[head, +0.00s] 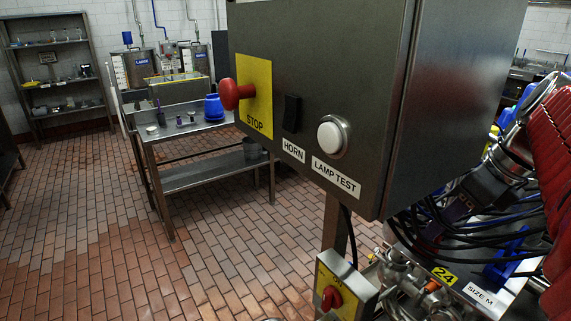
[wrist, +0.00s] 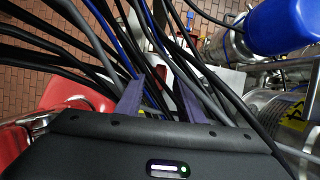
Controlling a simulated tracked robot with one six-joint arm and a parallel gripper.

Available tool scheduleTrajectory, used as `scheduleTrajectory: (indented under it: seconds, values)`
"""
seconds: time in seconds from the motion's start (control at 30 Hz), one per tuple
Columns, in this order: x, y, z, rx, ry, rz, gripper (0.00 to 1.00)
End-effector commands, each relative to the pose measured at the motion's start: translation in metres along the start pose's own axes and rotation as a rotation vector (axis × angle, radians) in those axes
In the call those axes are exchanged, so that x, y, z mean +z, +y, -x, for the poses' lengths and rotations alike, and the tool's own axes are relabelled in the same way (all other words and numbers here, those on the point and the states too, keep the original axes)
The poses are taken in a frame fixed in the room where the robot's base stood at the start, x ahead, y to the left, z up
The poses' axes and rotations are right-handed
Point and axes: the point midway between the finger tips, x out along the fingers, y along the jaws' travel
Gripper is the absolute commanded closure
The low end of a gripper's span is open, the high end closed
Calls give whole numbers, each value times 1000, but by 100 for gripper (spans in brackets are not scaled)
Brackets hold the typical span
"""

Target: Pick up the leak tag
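My gripper (wrist: 160,98) shows at the bottom of the wrist view, with its two dark purple fingers apart. In the head view, my gripper (head: 440,224) is at the right, low among black cables above a steel valve block. I cannot make out the leak tag for certain in either view. A small red and white patch (wrist: 157,76) shows beyond the fingers, partly hidden by cables, and I cannot tell what it is. I see nothing clearly held between the fingers.
Black and blue cables (wrist: 95,45) crowd around the fingers. A blue-capped steel cylinder (wrist: 287,25) is at the wrist view's right. A steel control box (head: 330,90) with a red stop button stands in front. A bench (head: 195,150) is behind; the tiled floor at left is clear.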

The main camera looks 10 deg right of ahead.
Motion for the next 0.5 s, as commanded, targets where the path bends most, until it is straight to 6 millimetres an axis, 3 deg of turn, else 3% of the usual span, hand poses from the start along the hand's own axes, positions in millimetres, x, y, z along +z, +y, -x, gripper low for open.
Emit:
scheduleTrajectory:
  seconds: [0.23, 0.5]
  values:
    - [4, 0, -28, 2, 1, -1, 66]
    - [4, 0, -32, -1, 0, -1, 66]
